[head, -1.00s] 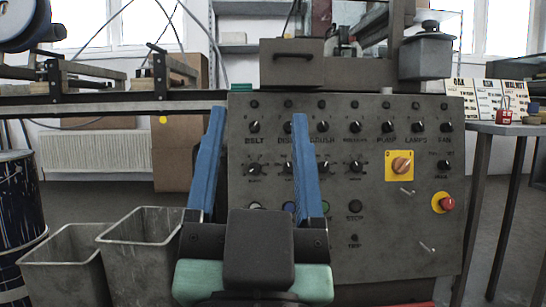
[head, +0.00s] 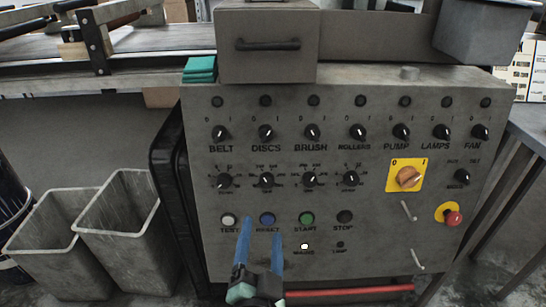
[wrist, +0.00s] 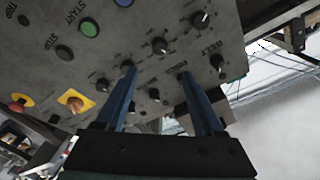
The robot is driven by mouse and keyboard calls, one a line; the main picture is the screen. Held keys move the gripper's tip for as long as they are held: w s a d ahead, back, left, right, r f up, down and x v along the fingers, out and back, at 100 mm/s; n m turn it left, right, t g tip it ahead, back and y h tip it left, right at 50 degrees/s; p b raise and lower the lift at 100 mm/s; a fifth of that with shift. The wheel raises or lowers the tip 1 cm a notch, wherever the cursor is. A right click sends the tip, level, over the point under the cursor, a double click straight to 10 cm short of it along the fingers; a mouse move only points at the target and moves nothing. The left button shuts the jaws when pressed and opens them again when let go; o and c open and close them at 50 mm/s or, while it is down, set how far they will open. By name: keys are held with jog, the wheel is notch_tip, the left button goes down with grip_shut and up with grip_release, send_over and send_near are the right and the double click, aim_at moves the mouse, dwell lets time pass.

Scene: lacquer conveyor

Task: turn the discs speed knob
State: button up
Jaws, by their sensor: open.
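The discs speed knob (head: 266,181) is a black knob with a white mark in the lower knob row, under the DISCS label and switch. In the wrist view it appears as a black knob (wrist: 160,46) just beyond the gap between my fingers. My gripper (head: 261,230) is open and empty, its two blue fingers pointing at the panel. In the head view the fingertips sit below the knob, beside the blue RESET button (head: 267,218). The fingers (wrist: 158,76) stand apart from the knob; the exact distance cannot be told.
The grey control panel (head: 390,245) carries similar neighbouring knobs, such as the belt speed knob (head: 224,181) and brush speed knob (head: 309,180). A yellow-backed rotary switch (head: 407,176) and red stop button (head: 453,218) are at right. Two grey bins (head: 127,222) stand left.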

aim_at(267, 183)
jog(key=w, duration=1.2)
jog(key=shift+w+d, duration=0.4)
grip_shut()
